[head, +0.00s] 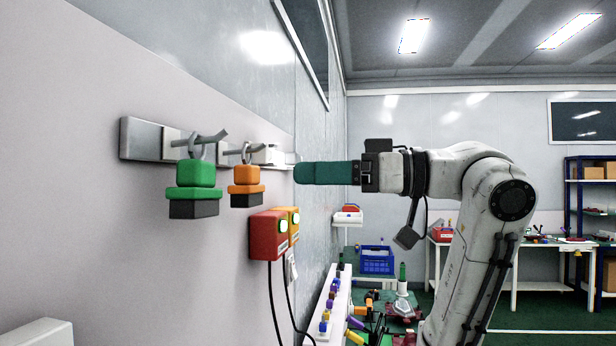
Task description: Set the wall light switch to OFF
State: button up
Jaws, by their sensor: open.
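A small white plate (291,267) on the wall below the red and orange boxes looks like the light switch. It is seen at a steep angle and partly covered, so its setting cannot be told. My gripper (299,173) has teal fingers and points left at the wall, above and slightly right of that plate. It is open, with nothing seen between its fingers. The fingers are seen side-on and overlap in this view. The fingertips appear close to the wall near the right end of the hook rail; whether they touch it is unclear.
A hook rail (141,139) holds a green hanging piece (194,174) and an orange one (245,175). A red box (267,236) and an orange box (293,223) jut from the wall, with dark cables hanging. Below stands a cluttered bench with a blue crate (377,261).

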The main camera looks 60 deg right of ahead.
aim_at(294, 275)
jog(key=i+l, duration=0.1)
jog(key=l, duration=0.8)
jog(key=i+l, duration=0.1)
jog(key=l, duration=0.8)
